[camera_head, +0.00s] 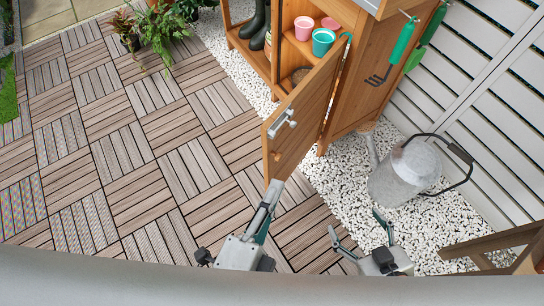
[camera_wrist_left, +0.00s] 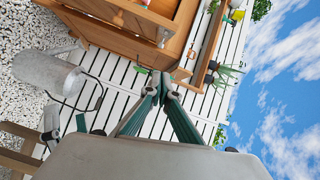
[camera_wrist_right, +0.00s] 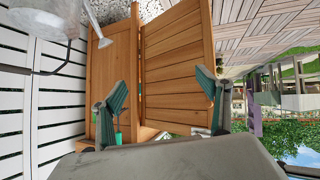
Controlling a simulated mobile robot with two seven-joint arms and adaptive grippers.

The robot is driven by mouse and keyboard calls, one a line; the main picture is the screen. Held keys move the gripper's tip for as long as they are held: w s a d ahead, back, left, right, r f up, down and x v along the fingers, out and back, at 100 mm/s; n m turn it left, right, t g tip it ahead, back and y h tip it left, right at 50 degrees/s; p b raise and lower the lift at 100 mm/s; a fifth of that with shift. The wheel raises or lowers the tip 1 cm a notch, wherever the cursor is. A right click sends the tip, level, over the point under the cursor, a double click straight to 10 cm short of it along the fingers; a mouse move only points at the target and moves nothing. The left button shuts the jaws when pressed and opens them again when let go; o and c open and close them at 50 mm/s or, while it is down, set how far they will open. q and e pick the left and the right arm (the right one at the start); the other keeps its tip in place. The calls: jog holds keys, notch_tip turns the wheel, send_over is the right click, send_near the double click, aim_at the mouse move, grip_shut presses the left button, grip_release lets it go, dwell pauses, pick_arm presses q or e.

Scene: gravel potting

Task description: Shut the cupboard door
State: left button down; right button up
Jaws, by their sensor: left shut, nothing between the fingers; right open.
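The wooden cupboard (camera_head: 348,85) stands at the upper middle of the head view. The door also shows in the right wrist view (camera_wrist_right: 178,70). My left gripper (camera_head: 274,187) is shut and empty at the door's lower free corner in the picture; I cannot tell whether it touches. In the left wrist view its fingertips (camera_wrist_left: 161,82) meet below the wood. My right gripper (camera_head: 356,226) is open and empty, right of the door and nearer to me.
A grey metal watering can (camera_head: 405,172) stands on white gravel to the right. Pink and teal pots (camera_head: 323,42) sit inside the cupboard. Green-handled tools (camera_head: 403,40) hang on its side. Dark boots (camera_head: 258,27) stand on the left shelf. Wooden decking (camera_head: 130,150) is clear at left.

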pick_arm(q)
jog(key=w+f+p, duration=0.1)
jog(key=w+p, duration=0.2)
jog(key=w, duration=0.8)
jog(key=shift+w, duration=0.2)
pick_arm(e)
jog(key=shift+s+d+r, duration=0.1)
jog(key=shift+s+d, duration=0.15)
jog(key=shift+d, duration=0.2)
pick_arm(q)
jog(key=shift+a, duration=0.15)
pick_arm(e)
jog(key=shift+w+r, duration=0.15)
jog(key=shift+w, duration=0.05)
